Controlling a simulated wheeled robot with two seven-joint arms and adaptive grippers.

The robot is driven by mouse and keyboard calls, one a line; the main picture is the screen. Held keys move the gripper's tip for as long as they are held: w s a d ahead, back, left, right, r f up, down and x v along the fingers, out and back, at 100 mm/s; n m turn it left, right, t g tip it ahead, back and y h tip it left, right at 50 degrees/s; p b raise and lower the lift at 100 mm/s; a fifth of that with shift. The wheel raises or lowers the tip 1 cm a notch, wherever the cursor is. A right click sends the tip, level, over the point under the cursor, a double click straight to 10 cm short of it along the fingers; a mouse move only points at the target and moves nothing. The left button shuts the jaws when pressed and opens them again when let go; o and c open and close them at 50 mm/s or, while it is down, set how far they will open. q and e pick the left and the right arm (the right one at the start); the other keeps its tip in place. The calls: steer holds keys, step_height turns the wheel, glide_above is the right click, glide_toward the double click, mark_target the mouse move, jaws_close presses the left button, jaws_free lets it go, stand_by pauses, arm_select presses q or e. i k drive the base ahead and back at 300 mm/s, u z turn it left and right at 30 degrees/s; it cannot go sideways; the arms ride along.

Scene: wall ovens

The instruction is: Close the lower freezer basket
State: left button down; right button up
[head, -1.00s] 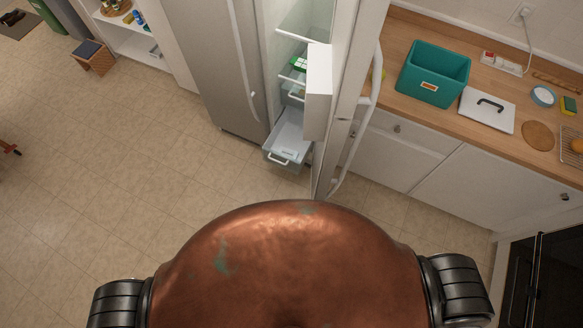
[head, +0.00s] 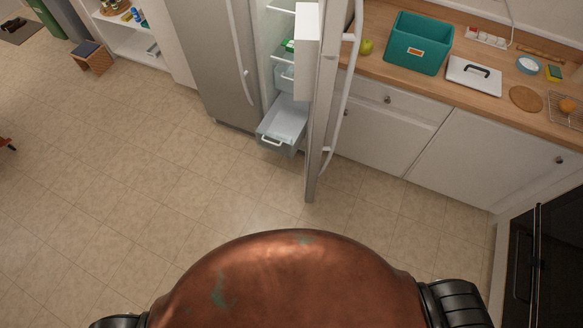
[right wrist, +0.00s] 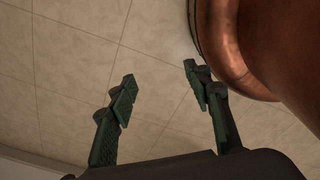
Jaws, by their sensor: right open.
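The lower freezer basket (head: 283,124) is a clear drawer with a white front handle. In the head view it is pulled out at the bottom of the open freezer compartment, left of the open door (head: 322,110). It looks empty. My right gripper (right wrist: 158,82) shows in the right wrist view with its two dark green fingers apart and nothing between them. Only floor lies behind it, and it is far from the basket. My left gripper is not in either view.
The open door with its long handle (head: 343,100) stands right of the basket. A closed steel door (head: 212,60) is on its left. A counter with a teal bin (head: 418,42) runs along the right, with a black oven (head: 548,265) nearer. Tiled floor (head: 150,190) in front is clear.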

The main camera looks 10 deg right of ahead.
mark_target(289, 117)
steer(key=u, duration=0.15)
steer(key=k, duration=0.35)
steer(key=z, duration=0.85)
steer(key=i, duration=0.9)
steer(key=u, duration=0.35)
